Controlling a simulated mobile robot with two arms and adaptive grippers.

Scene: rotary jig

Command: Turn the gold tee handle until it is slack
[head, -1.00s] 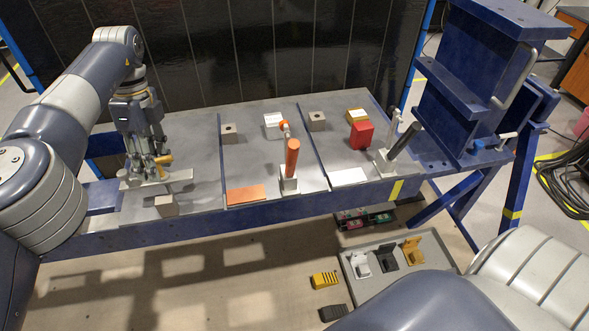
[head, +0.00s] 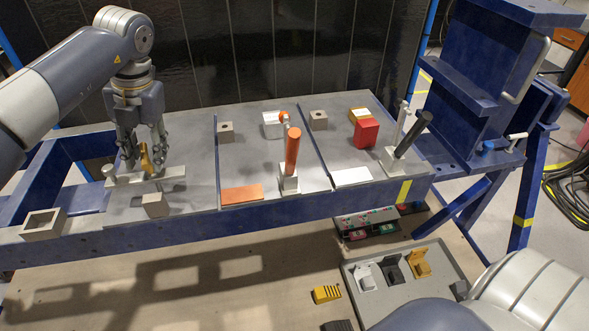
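The gold tee handle (head: 146,159) stands on a grey metal clamp bar (head: 118,178) at the left end of the bench. It points roughly toward the front edge. My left gripper (head: 145,163) is above the bar from behind, its fingers spread on either side of the handle. Gaps show between the fingers and the handle. The fingers partly hide the handle's far end and the screw below it. My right gripper is not in view; only part of my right arm shows at lower right.
Grey blocks (head: 155,205) sit near the bar. To the right are an orange upright handle (head: 292,150), a red block (head: 366,132) and a black-handled lever (head: 413,134). A blue frame (head: 485,80) stands at right. A grey tray (head: 440,262) lies below the bench.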

